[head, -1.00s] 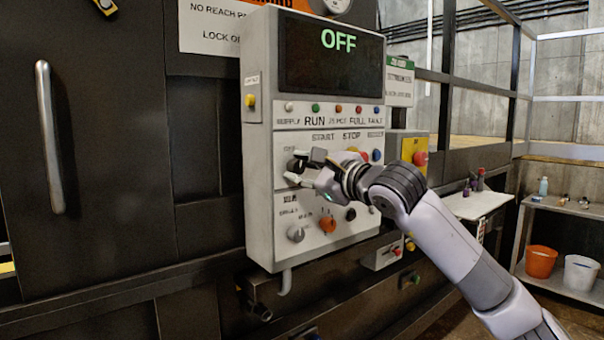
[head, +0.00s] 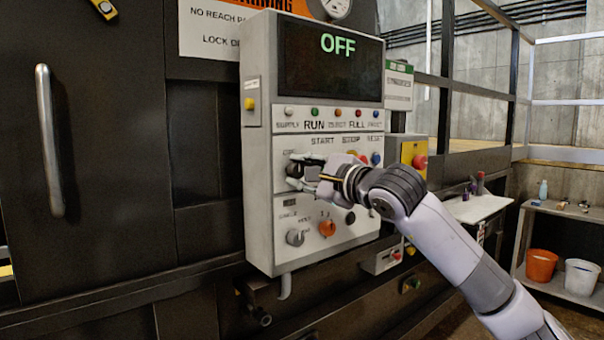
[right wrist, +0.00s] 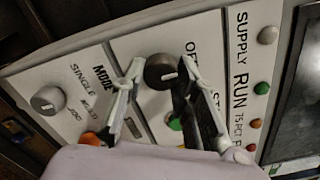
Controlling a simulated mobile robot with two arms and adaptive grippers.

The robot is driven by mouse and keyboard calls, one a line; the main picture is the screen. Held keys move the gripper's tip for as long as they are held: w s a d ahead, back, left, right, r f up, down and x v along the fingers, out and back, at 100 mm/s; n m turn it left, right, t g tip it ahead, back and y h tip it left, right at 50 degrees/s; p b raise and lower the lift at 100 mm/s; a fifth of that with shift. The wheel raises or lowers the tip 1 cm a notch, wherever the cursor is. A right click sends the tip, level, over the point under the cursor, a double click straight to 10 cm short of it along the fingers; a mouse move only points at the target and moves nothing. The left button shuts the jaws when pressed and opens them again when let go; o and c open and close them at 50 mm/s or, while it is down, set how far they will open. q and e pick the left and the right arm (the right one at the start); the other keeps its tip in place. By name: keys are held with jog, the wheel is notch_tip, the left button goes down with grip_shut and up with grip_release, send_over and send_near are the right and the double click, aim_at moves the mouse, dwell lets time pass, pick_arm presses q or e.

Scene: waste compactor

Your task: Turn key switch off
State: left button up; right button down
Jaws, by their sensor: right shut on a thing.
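The key switch (head: 293,170) is a round black knob with a white mark on the light grey control panel (head: 262,215). My right gripper (head: 298,172) is at the knob, one finger above it and one below. The right wrist view shows the black knob (right wrist: 158,72) between the two fingertips (right wrist: 163,66), which are shut on it. The white mark shows on its face. The dark display (head: 330,62) on the panel reads OFF in green. My left gripper is not in view.
A silver mode knob (head: 295,237) and an orange knob (head: 327,228) sit below my right gripper. A red button on a yellow box (head: 408,150) is to the right. A dark door with a handle (head: 50,140) is at left.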

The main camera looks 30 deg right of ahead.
jog(key=c, duration=1.2)
grip_release()
jog(key=shift+c, duration=0.2)
jog(key=s, duration=1.2)
jog(key=shift+d, duration=0.45)
